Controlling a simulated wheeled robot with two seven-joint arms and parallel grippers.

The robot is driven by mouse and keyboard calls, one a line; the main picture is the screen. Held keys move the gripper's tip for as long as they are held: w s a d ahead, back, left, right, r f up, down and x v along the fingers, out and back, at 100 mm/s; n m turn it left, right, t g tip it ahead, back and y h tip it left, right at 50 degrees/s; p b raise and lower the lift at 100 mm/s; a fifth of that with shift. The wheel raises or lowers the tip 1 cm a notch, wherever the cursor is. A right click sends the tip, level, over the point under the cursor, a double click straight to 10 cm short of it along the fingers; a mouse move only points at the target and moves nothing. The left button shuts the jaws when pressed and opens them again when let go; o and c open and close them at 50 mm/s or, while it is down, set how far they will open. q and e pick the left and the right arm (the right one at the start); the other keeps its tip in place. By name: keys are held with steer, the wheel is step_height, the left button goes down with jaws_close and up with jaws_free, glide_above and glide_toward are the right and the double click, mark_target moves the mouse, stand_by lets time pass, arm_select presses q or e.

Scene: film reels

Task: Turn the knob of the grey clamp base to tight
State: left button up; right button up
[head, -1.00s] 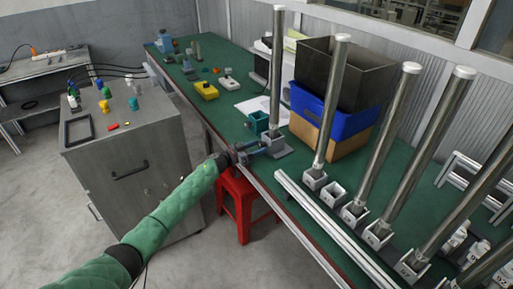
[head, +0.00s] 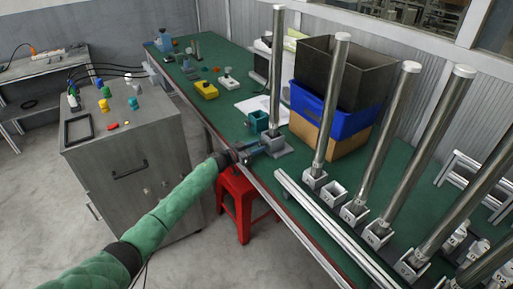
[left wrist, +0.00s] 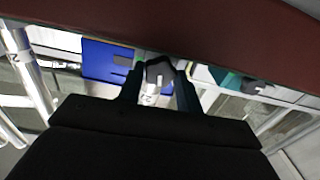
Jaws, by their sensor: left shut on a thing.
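The grey clamp base (head: 280,152) stands near the front edge of the green bench, with a tall upright metal post (head: 277,70) in it. My left gripper (head: 264,148) reaches it from the front left. In the left wrist view, the dark grey lobed knob (left wrist: 158,70) sits between the two fingers of my left gripper (left wrist: 159,88), which are shut on it. In the head view the knob is hidden by the gripper. No tightness mark can be made out. My right gripper is not in view.
A teal clamp base (head: 258,120) stands just behind the grey one. A blue crate (head: 345,120) is to the right. White rails (head: 320,215) lie along the front edge, with several posts in bases beyond. A red stool (head: 240,200) stands below the gripper.

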arm_select(q)
steer(key=shift+m, duration=0.7)
steer(key=shift+m+b, duration=0.35)
steer(key=shift+m, duration=0.65)
steer(key=shift+m+b, duration=0.3)
steer(key=shift+m, duration=0.8)
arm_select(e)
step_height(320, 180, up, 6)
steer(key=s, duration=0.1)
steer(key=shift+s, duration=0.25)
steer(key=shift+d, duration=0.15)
